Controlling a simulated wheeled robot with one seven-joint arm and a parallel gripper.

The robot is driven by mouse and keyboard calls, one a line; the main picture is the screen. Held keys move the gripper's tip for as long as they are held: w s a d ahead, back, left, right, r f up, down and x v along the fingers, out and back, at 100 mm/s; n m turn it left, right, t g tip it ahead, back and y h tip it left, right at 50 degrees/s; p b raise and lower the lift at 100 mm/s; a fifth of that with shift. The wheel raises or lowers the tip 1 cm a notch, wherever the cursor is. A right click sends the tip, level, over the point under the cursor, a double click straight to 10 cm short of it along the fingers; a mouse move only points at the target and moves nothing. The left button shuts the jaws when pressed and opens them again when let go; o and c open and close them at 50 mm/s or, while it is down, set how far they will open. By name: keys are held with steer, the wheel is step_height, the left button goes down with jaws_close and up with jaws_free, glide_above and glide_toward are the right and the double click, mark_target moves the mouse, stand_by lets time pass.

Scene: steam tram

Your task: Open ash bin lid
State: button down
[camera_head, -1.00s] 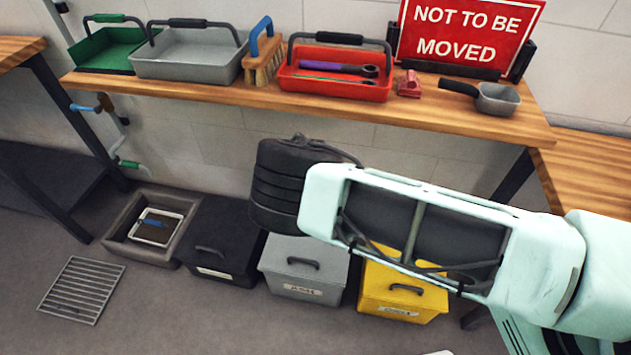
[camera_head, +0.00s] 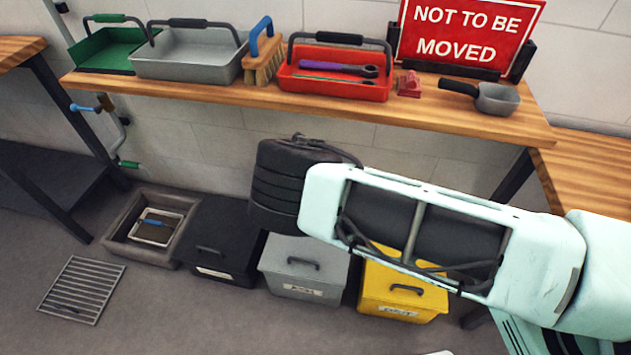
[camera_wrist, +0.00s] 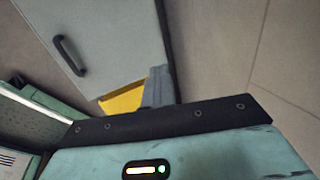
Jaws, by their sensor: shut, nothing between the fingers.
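The grey bin (camera_head: 303,270) stands on the floor between a black bin and a yellow bin. Its front label is blurred but seems to read as ashes. Its lid lies flat and shut, with a dark bar handle (camera_head: 303,262) on it. In the wrist view the grey lid (camera_wrist: 110,30) fills the upper left, with its handle (camera_wrist: 68,55) left of the fingers. My gripper (camera_wrist: 158,86) is shut and empty, and appears beside the lid, apart from the handle. In the head view my black wrist hides the gripper and the back of the grey bin.
The black bin (camera_head: 215,262) and yellow bin (camera_head: 400,300) flank the grey one closely. A square grey tub (camera_head: 115,233) and a floor grate (camera_head: 85,285) are at the left. A wooden shelf (camera_head: 230,105) with trays and a red sign (camera_head: 465,35) runs above the bins.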

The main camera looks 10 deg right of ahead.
steer(key=c, duration=1.5)
jaws_free()
steer(key=shift+o, duration=0.2)
steer(key=p+v, duration=0.1)
steer(key=v, duration=1.6)
steer(key=shift+r, duration=0.2)
